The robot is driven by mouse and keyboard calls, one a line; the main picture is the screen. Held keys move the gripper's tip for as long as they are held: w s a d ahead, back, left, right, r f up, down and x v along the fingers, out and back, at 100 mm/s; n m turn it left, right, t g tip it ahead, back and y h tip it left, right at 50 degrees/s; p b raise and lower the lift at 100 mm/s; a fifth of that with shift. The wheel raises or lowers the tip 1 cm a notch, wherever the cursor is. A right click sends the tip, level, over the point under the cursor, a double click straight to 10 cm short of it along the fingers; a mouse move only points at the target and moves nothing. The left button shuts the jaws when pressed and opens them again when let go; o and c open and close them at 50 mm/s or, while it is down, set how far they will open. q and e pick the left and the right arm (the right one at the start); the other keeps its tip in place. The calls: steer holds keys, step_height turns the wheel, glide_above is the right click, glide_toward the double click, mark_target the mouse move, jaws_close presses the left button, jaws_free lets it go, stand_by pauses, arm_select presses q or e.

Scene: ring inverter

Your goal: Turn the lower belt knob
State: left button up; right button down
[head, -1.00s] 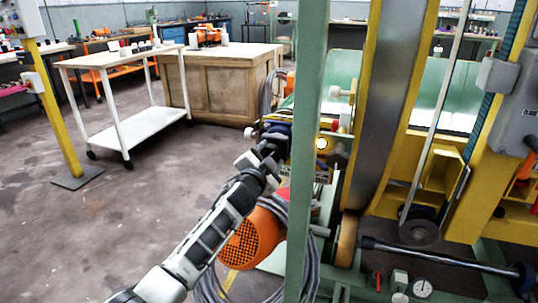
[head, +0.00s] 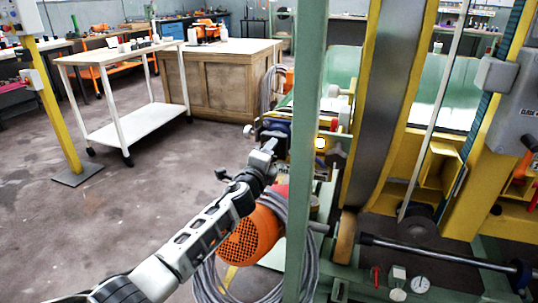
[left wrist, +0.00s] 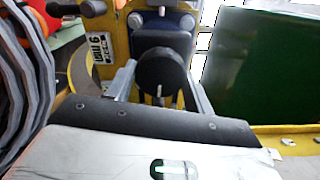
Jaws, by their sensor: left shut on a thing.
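A black round knob (left wrist: 160,68) sits in front of a dark blue block on the yellow machine, in the middle of the left wrist view. My left gripper (left wrist: 160,92) has one finger on each side of this knob and is shut on it. In the head view my left gripper (head: 267,150) reaches the machine's left side, just left of the green post. The knob cannot be made out clearly in the head view. My right gripper is not in view.
The green post (head: 307,150) stands close to the right of my left gripper. An orange motor (head: 250,235) and looped grey cables (head: 208,285) lie below my arm. A white cart (head: 130,120) and wooden cabinet (head: 220,80) stand behind.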

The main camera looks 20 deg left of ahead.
arm_select(q)
steer(key=shift+a+f+m+p, duration=0.1)
steer(key=shift+m+p, duration=0.6)
steer(key=shift+m, duration=2.75)
steer(key=shift+a+f+m+p, duration=0.1)
steer(key=shift+m+p, duration=0.6)
steer(key=shift+m, duration=2.75)
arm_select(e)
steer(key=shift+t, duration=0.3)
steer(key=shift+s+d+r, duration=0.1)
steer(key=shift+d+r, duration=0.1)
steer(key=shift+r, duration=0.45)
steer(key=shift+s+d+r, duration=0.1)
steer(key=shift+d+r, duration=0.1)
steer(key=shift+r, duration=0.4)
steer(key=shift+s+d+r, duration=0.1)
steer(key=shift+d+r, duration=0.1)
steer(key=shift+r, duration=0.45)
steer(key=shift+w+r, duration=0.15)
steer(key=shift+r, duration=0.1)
arm_select(q)
steer(key=o, duration=1)
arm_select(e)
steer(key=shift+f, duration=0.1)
